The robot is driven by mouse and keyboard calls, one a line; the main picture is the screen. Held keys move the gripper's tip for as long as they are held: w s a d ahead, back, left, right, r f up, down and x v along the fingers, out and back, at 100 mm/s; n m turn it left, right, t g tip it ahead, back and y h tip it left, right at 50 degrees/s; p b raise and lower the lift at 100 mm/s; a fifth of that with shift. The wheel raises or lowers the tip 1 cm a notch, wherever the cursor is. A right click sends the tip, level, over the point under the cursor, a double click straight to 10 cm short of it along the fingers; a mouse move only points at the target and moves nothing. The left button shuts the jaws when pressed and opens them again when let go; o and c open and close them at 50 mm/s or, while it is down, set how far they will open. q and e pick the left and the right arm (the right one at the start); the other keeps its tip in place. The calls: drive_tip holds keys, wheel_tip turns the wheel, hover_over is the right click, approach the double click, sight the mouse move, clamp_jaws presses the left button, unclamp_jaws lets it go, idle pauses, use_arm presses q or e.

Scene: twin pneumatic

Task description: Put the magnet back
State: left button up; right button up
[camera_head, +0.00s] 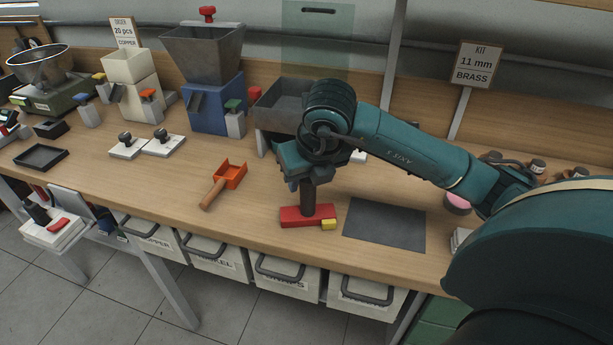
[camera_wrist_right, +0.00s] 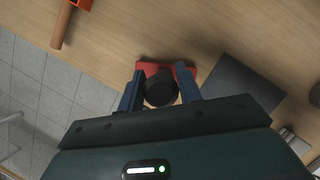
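The magnet (camera_head: 296,216) is a red block with a yellow end and an upright dark handle. It stands on the wooden bench, left of a dark grey mat. My right gripper (camera_head: 304,184) is directly above it and points down, with its fingers on either side of the handle. In the right wrist view the round dark top of the magnet's handle (camera_wrist_right: 160,88) sits between the blue fingers, with the red base beyond. Contact with the handle cannot be made out. My left gripper is not in view.
The dark grey mat (camera_head: 385,225) lies flat on the right. An orange scoop (camera_head: 230,175) lies on the left. A blue hopper machine (camera_head: 212,105) and a grey tray (camera_head: 280,105) stand behind. Labelled bins (camera_head: 287,275) hang under the front edge. A brass kit sign (camera_head: 474,65) stands at the back.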

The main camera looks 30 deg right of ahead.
drive_tip(key=shift+o, duration=1.4)
drive_tip(key=shift+r, duration=0.1)
